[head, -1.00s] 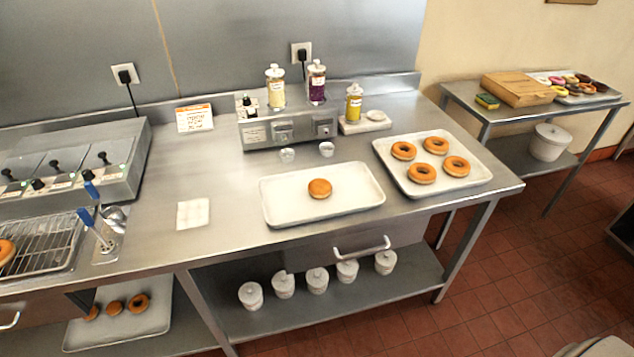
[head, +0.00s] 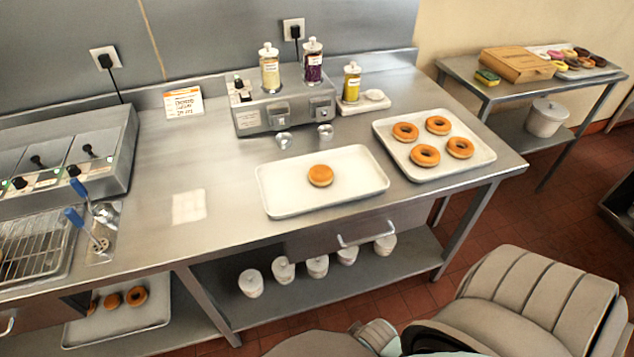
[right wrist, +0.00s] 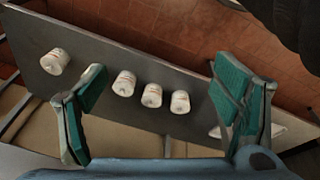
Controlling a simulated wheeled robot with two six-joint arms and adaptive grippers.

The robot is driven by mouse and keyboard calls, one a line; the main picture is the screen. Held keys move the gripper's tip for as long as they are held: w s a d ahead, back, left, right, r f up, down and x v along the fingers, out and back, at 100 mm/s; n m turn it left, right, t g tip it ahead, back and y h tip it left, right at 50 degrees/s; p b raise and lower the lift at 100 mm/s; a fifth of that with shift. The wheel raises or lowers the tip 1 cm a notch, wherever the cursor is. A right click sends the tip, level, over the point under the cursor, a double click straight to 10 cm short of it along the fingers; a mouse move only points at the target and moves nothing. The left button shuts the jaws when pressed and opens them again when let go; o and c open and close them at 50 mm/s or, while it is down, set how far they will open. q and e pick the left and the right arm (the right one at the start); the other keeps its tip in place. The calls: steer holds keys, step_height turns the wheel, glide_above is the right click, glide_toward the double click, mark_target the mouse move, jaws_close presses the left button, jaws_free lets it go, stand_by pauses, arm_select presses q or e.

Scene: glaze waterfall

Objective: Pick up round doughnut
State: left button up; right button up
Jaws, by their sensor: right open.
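A round doughnut (head: 320,175) without a visible hole lies alone on a white tray (head: 283,206) at the middle of the steel counter. Several ring doughnuts (head: 425,155) lie on another white tray (head: 394,156) to its right. My right gripper (right wrist: 160,95) shows in the right wrist view, open with nothing between its green-padded fingers. It faces the lower shelf with the white pots, and no doughnut shows there. In the head view my right arm is low at the bottom right, its fingertips not clearly visible. My left gripper is not in view.
A topping dispenser (head: 284,112) with jars stands behind the tray. A fryer unit (head: 72,160) and wire rack (head: 35,246) are at the left. White pots (head: 250,283) stand on the lower shelf. A drawer handle (head: 366,234) juts from the counter front. A side table (head: 462,71) stands right.

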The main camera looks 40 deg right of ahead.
steer(key=w+r+t, duration=0.1)
steer(key=w+r, duration=0.2)
steer(key=r, duration=0.6)
steer(key=w+r, duration=0.4)
steer(key=r, duration=0.5)
steer(key=shift+t, duration=0.3)
steer(key=w+d+r, duration=0.3)
steer(key=w, duration=0.3)
steer(key=w+d+r, duration=0.4)
steer(key=w, duration=0.3)
steer(key=w+d+r, duration=0.4)
steer(key=w, duration=0.3)
steer(key=shift+w+r, duration=0.1)
steer(key=shift+w, duration=0.1)
steer(key=m, duration=0.2)
glide_toward(321, 170)
steer(key=shift+t, duration=0.3)
steer(key=x, duration=0.3)
steer(key=b+x, duration=0.1)
steer(key=x, duration=0.6)
steer(key=shift+s+f+b, duration=0.25)
steer(key=shift+s+b, duration=0.05)
steer(key=shift+b, duration=0.1)
steer(key=shift+r, duration=0.1)
steer(key=c, duration=1.2)
steer(key=shift+c, duration=0.2)
